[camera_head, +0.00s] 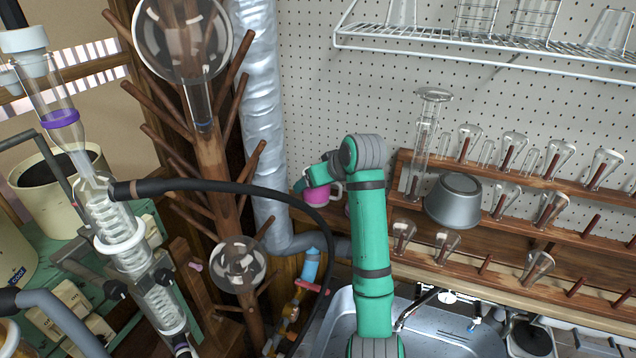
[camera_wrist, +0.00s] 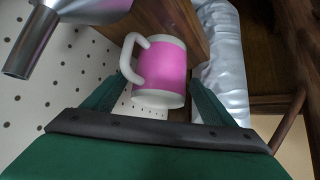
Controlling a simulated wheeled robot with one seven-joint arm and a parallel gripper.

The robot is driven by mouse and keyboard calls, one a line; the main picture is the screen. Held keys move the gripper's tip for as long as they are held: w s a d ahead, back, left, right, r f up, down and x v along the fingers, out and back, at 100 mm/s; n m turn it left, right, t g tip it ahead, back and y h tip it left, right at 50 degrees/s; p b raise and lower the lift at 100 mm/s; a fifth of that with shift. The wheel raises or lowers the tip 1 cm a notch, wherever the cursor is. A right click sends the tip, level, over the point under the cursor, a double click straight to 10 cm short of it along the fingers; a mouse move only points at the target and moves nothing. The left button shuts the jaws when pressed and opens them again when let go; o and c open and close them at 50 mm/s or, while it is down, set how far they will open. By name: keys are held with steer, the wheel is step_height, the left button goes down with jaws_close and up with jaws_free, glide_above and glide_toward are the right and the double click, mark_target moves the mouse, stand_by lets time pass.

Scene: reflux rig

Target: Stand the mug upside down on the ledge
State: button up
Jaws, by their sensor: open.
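The mug is pink with a white rim, base and handle. It shows at the centre of the wrist view (camera_wrist: 165,72) and beside the grey duct in the head view (camera_head: 316,196). My gripper (camera_wrist: 158,80) is open, with one green finger on each side of the mug. In the head view my gripper (camera_head: 313,182) is at the mug and partly covers it. A wooden board (camera_wrist: 172,18), which looks like the ledge, lies next to the mug in the wrist view. I cannot tell whether the mug rests on it or which end is up.
A grey metal funnel (camera_wrist: 55,35) is close to the mug. A silver duct (camera_head: 260,120) and a wooden peg stand with flasks (camera_head: 215,200) are at the left. A glassware rack with a metal bowl (camera_head: 454,201) is at the right, above a sink (camera_head: 430,335).

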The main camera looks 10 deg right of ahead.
steer(key=v, duration=1.2)
steer(key=shift+f, duration=0.1)
